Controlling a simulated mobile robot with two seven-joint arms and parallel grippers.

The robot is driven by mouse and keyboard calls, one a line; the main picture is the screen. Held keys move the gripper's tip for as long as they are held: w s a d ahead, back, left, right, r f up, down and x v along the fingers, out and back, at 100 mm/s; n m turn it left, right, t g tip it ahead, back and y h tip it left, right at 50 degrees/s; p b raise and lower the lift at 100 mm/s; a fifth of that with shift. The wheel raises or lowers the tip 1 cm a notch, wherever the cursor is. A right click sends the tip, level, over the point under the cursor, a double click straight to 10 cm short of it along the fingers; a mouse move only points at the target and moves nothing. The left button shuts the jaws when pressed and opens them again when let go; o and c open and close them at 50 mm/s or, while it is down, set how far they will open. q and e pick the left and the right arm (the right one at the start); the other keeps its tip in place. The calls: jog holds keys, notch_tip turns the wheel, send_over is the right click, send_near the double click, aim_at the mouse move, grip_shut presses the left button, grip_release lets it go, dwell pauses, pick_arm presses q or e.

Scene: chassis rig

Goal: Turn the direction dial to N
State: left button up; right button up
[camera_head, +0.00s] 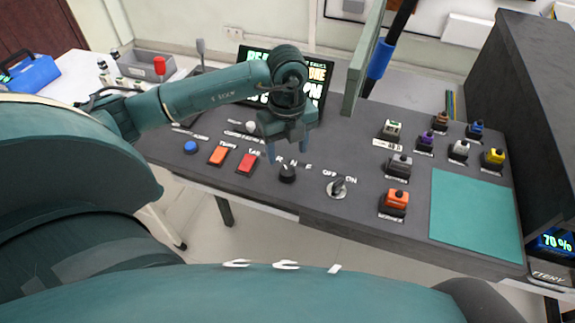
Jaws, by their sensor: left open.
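The direction dial (287,174) is a small black knob on the dark console. White letters that look like R, N and F stand along its far side, partly near my fingers. Its pointer is too small to read for sure. My left gripper (291,150) is above and just behind the dial, pointing down, with its fingers apart and nothing between them. It looks apart from the knob. My right gripper is not in the picture.
An OFF/ON toggle switch (338,188) is right of the dial. Red (247,162) and orange (219,155) buttons are left. A screen (318,82) stands behind my arm. Several coloured connectors, including an orange one (395,201), and a teal mat (476,217) are at the right.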

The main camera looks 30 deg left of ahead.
aim_at(287, 171)
pick_arm(q)
notch_tip(287, 171, down, 7)
jog(key=shift+r, duration=0.1)
dwell(0.3)
jog(key=c, duration=1)
